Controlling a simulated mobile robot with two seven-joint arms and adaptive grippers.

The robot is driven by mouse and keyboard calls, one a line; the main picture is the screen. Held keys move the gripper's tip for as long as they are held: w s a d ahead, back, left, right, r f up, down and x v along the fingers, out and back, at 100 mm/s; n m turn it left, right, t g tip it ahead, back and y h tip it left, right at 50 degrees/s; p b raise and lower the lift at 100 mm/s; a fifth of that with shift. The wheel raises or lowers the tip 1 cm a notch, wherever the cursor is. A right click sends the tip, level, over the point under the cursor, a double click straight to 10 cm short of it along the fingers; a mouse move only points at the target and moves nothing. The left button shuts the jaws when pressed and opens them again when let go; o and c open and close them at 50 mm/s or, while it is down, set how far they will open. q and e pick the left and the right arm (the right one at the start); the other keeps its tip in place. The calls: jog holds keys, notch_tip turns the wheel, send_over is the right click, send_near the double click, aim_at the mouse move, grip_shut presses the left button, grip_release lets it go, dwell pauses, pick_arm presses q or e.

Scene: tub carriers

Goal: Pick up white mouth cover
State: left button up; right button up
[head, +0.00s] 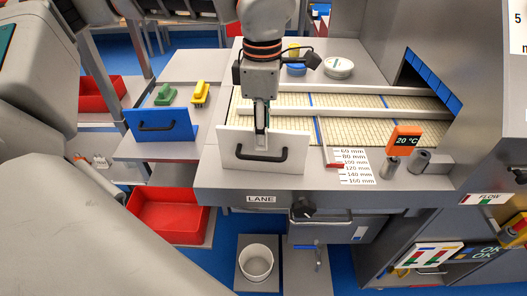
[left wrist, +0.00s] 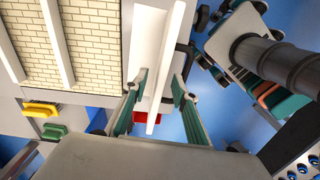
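The white mouth cover (head: 286,151) is a white panel with a black bar handle (head: 262,155). It stands upright at the front of the tiled lane, above the LANE label. My left gripper (head: 262,142) points down at the cover, its fingers overlapping the panel's upper middle near the handle. In the left wrist view, the fingers of my left gripper (left wrist: 158,90) are apart, with the thin white cover (left wrist: 167,62) between them. I see no clear contact with either finger. My right gripper is not in view.
A blue cover (head: 180,131) with a black handle stands to the left, with green (head: 165,94) and yellow (head: 200,92) blocks behind it. A temperature sign (head: 405,140) and a scale card (head: 354,166) are right. A red tub (head: 170,217) and white bucket (head: 256,261) sit below.

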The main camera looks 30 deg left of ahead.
pick_arm(q)
jog(key=shift+f, duration=0.95)
grip_shut()
